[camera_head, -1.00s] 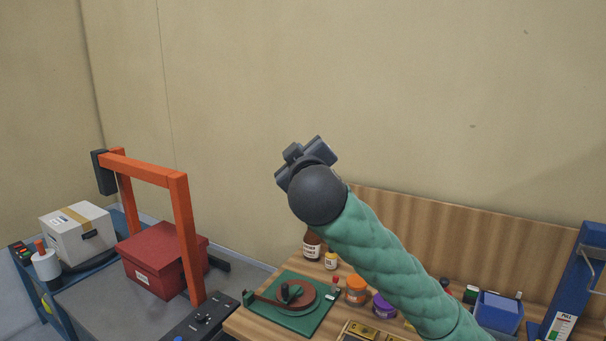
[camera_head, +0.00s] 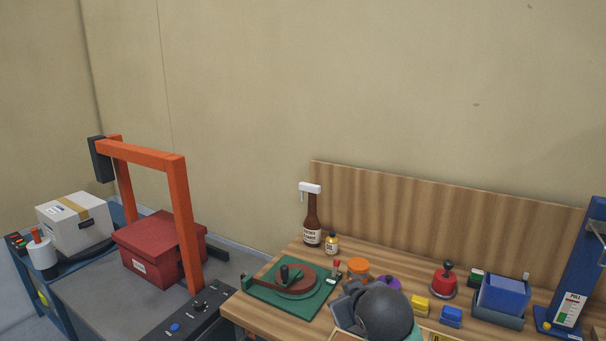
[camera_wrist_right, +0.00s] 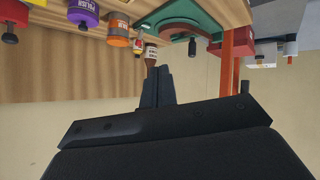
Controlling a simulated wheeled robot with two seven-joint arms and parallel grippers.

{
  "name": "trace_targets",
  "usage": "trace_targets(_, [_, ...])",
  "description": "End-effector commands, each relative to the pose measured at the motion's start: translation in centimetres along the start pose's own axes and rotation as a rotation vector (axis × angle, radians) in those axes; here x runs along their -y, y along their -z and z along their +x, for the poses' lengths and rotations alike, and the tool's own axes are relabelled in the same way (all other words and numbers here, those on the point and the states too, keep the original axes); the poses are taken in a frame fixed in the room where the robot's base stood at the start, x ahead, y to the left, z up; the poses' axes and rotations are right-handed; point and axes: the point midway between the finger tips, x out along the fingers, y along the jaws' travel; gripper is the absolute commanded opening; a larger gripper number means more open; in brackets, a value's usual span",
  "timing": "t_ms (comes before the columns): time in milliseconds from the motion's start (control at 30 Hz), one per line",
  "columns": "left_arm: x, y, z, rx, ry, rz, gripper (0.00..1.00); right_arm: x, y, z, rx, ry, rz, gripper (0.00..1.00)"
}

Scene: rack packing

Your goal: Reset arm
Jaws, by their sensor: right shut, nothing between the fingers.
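My right arm shows at the bottom of the head view as a dark grey ball joint with a bit of green sleeve. My right gripper (camera_head: 345,303) is partly hidden by that joint, low over the front of the wooden bench. In the right wrist view its dark fingers (camera_wrist_right: 157,86) are together with nothing between them. That view is upside down, with the bench (camera_wrist_right: 75,57) at the top. My left gripper is in neither view.
A green turntable fixture (camera_head: 258,292), brown bottle (camera_head: 312,225), orange-lidded jar (camera_head: 357,268), red knob (camera_head: 444,281) and blue bin (camera_head: 504,294) stand on the bench. At left, an orange gate (camera_head: 178,215) spans a conveyor with a red box (camera_head: 150,245). Above is clear.

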Motion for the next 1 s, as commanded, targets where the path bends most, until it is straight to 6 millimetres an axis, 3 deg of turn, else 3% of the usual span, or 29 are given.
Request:
trace_targets(33, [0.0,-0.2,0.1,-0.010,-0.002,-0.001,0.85,0.4,-2.5,0.6,0.026,0.011,0.021,0.00])
trace_targets(300, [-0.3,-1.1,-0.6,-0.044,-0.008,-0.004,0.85,1.9,-13.2,2.0,0.160,0.044,0.117,0.00])
trace_targets(567, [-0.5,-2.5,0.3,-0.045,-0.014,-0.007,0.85,4.2,-24.0,2.6,0.310,0.072,0.196,0.00])
trace_targets(767, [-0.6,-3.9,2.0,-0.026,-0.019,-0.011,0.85,6.7,-32.4,2.3,0.435,0.097,0.245,0.00])
trace_targets(1000, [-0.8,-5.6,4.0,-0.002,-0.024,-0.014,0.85,11.0,-42.0,0.6,0.587,0.143,0.286,0.00])
